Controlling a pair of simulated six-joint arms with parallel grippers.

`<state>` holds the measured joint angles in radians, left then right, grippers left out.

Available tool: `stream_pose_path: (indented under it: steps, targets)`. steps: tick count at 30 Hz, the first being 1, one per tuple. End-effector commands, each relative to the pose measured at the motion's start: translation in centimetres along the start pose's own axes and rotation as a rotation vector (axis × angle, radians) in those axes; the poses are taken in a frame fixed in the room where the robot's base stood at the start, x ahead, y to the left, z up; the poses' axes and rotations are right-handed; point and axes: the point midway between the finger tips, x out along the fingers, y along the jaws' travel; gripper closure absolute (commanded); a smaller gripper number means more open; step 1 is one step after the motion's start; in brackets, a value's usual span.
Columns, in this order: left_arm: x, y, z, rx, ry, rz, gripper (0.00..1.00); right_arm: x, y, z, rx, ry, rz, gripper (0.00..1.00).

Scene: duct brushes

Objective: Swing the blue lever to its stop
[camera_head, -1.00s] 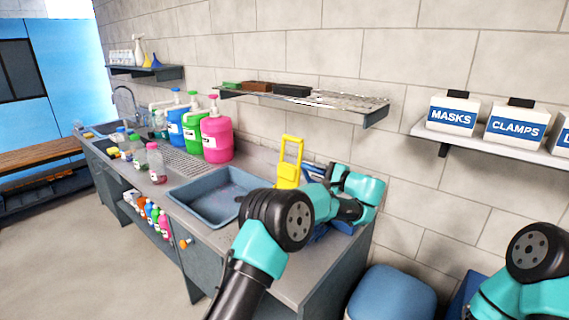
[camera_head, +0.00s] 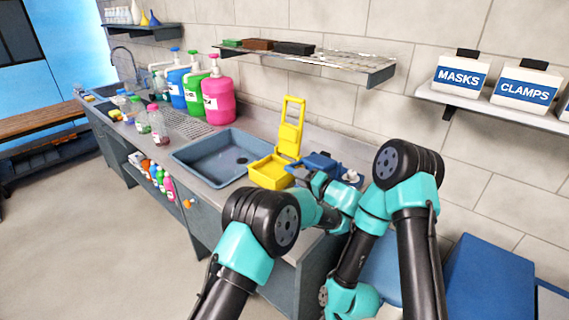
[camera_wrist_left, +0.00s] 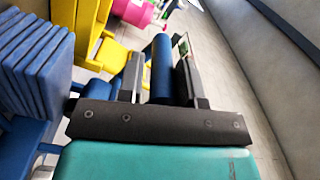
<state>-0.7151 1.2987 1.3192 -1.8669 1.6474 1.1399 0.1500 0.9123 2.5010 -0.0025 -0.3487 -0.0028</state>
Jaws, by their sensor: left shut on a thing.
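A blue device (camera_head: 322,163) sits on the counter at the right of the yellow one in the head view. In the left wrist view its blue ribbed block (camera_wrist_left: 38,65) is at the left. A blue round bar, the lever (camera_wrist_left: 162,70), stands between the two fingers of my left gripper (camera_wrist_left: 160,85), which is shut on it. In the head view my left gripper (camera_head: 306,176) is at the front of the blue device, and my own arm partly hides the device. The lever cannot be made out clearly there. My right arm is folded at the right, its fingers not visible.
A yellow device (camera_head: 270,172) with a raised yellow frame stands just left of the blue one, close to my left gripper. A grey-blue basin (camera_head: 185,155) is further left. A shelf (camera_head: 375,78) hangs above. Blue bins stand below at the right.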

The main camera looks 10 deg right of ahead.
Motion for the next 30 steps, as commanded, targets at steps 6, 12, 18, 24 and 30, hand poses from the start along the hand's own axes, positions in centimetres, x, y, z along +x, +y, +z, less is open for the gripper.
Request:
stream_pose_path:
  steps: [6,12,18,24,30]
  targets:
    - [-0.7,2.8,0.9,-0.112,0.015,0.007,1.00,0.0,0.0,0.0,0.000,0.000,0.000,0.57]
    - [-0.8,4.0,1.3,-0.111,0.018,0.007,1.00,0.0,0.0,0.0,0.000,0.000,0.000,0.57]
    - [-0.8,4.4,1.4,-0.112,0.019,0.007,1.00,0.0,0.0,0.0,0.000,0.000,0.000,0.57]
    - [-0.8,4.4,1.4,-0.112,0.019,0.007,1.00,0.0,0.0,0.0,0.000,0.000,0.000,0.57]
    - [-0.8,4.4,1.5,-0.112,0.018,0.007,0.60,0.0,0.0,0.0,0.000,0.000,0.000,0.57]
